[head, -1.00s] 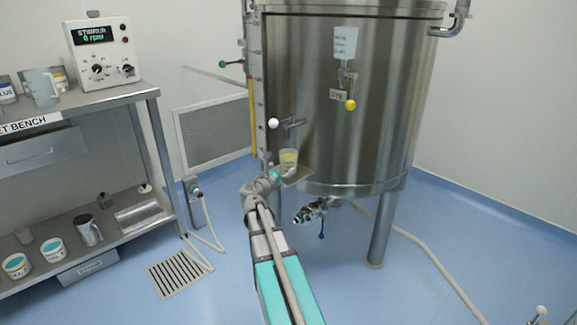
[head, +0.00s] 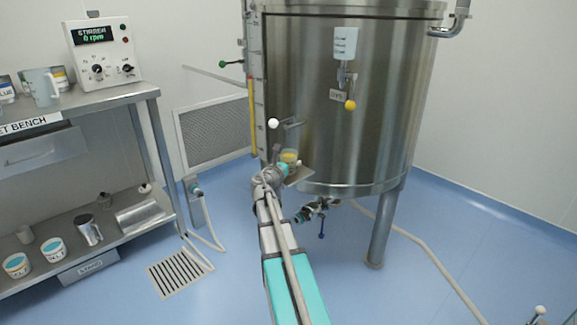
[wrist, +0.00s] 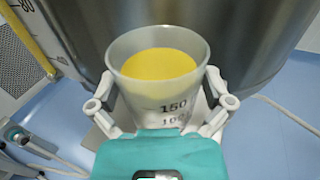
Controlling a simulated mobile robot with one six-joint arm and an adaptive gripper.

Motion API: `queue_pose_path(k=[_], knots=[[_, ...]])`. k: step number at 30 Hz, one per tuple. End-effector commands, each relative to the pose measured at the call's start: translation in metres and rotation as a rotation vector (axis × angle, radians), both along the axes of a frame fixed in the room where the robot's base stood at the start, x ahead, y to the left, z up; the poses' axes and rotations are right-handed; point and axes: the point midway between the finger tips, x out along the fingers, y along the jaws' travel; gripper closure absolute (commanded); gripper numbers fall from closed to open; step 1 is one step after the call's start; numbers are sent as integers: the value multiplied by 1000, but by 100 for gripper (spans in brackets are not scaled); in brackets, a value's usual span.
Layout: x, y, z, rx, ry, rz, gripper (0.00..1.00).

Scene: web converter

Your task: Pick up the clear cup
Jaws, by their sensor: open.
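The clear cup (wrist: 160,100) has volume markings and holds yellow liquid. It stands upright on a small metal ledge (head: 301,177) at the tank's lower front, and it also shows in the head view (head: 290,156). My gripper (wrist: 160,82) is open, with one finger on each side of the cup. I cannot tell whether the fingers touch it. In the head view my gripper (head: 283,169) is just in front of the cup and partly hides its lower part.
The steel tank (head: 340,110) stands close behind the cup. A tap with a white knob (head: 273,123) sticks out just above it. A bench (head: 120,95) stands at the left.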

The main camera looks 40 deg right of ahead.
Motion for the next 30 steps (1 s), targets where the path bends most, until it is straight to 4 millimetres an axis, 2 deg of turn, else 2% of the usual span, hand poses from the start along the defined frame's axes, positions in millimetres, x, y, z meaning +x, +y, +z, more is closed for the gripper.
queue_pose_path(k=[11,22,23,30], knots=[[0,0,0,0,0,0,0],[0,0,0,0,0,0,67],[0,0,0,0,0,0,69],[0,0,0,0,0,0,70]])
